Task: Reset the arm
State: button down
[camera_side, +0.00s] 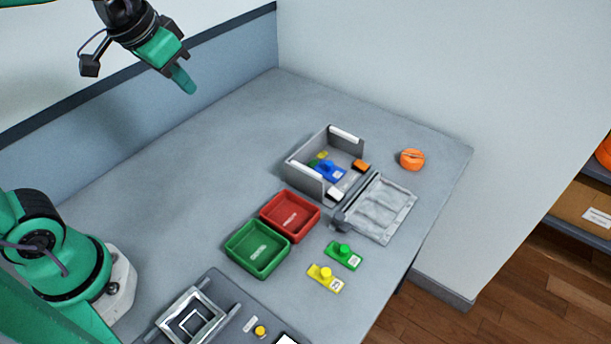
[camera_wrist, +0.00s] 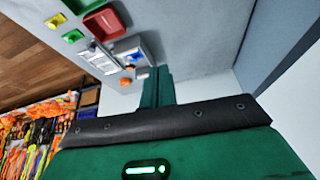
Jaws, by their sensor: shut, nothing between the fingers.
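My gripper (camera_side: 183,80) is raised high above the back left of the grey table (camera_side: 190,165), well clear of everything on it. Its green fingers are shut and empty. In the wrist view the shut fingers (camera_wrist: 158,85) point toward the table, which looks tilted there. Part of my arm above the gripper is cut off by the top edge of the side view.
A grey open box (camera_side: 305,178) holds a blue piece (camera_side: 328,171). Near it are a grey ribbed panel (camera_side: 380,208), an orange round object (camera_side: 411,159), a red tray (camera_side: 290,215), a green tray (camera_side: 257,249), and green (camera_side: 344,255) and yellow (camera_side: 325,279) knobbed pieces. The table's back left is clear.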

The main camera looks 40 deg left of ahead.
jog(key=s+a+f+n, duration=0.1)
jog(key=s+a+f, duration=0.1)
jog(key=s, duration=0.6)
jog(key=shift+a+f+t, duration=0.15)
jog(key=shift+f+t, duration=0.25)
jog(key=shift+f, duration=0.3)
